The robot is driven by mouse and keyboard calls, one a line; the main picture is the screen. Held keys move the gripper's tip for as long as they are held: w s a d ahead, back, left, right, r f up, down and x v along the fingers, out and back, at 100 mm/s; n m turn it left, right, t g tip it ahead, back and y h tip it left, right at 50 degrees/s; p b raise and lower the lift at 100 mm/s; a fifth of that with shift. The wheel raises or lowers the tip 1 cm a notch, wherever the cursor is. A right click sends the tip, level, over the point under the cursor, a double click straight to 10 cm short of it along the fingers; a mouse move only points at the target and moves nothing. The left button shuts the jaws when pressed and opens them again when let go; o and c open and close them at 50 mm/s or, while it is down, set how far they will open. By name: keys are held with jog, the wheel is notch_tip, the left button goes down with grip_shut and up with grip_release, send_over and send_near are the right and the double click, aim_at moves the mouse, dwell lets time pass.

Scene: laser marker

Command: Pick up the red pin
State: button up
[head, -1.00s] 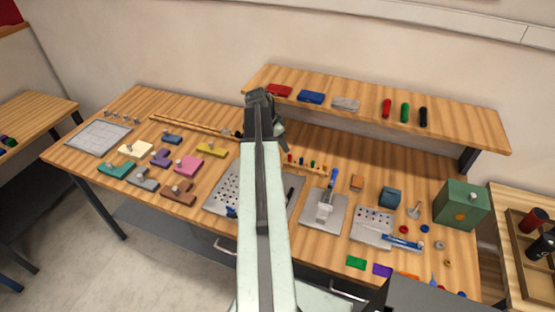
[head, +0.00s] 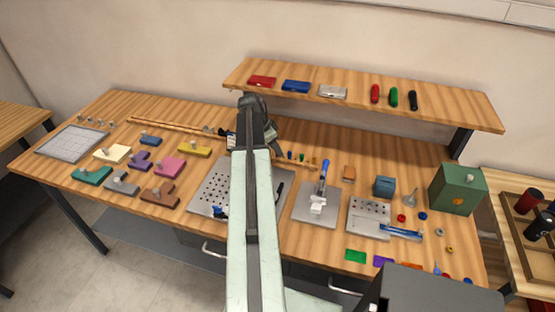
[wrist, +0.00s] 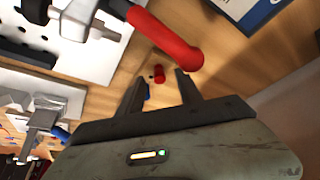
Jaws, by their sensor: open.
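The red pin (wrist: 158,74) is small and shows in the wrist view between my open fingertips, apart from both. It appears to stand on the wooden bench a little beyond them. My gripper (wrist: 161,80) is open and empty. A blue piece (wrist: 146,92) shows close to the left finger. In the head view my arm hides the red pin and my fingertips; other small coloured pins (head: 301,156) stand in a row just right of the arm.
A red-handled clamp (wrist: 170,42) lies very near the fingertips in the wrist view. A perforated metal plate (head: 207,187) and a grey plate with a blue-handled clamp (head: 323,172) are on the bench. A raised shelf (head: 440,107) runs behind.

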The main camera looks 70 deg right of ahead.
jog(key=shift+s+d+f, duration=0.15)
jog(key=shift+f, duration=0.5)
jog(key=shift+r, duration=0.2)
grip_shut()
